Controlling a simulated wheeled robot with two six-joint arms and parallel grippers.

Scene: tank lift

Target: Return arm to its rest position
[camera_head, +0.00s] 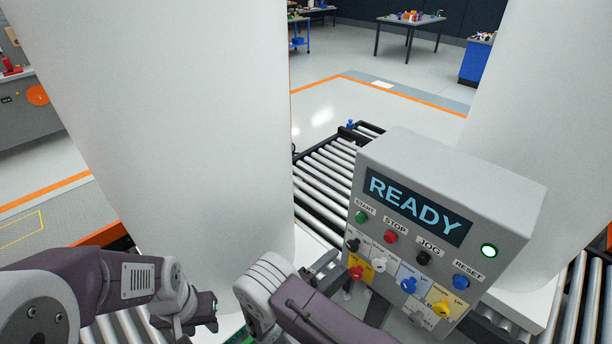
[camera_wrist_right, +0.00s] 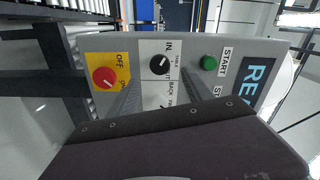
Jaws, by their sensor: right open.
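The grey control box (camera_head: 450,185) stands right of centre in the head view, with a screen (camera_head: 417,206) reading READY and several knobs and buttons. My right gripper (camera_head: 328,264) is at the box's left side; its fingers also show in the right wrist view (camera_wrist_right: 160,88). The red OFF/ON knob (camera_wrist_right: 104,78) is left of the fingers.
A large white tank (camera_head: 180,120) stands close at the left and another (camera_head: 545,110) at the right. A roller conveyor (camera_head: 325,185) runs behind the box. The green lamp (camera_head: 488,251) is lit. A table (camera_head: 410,22) stands far back, with open floor before it.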

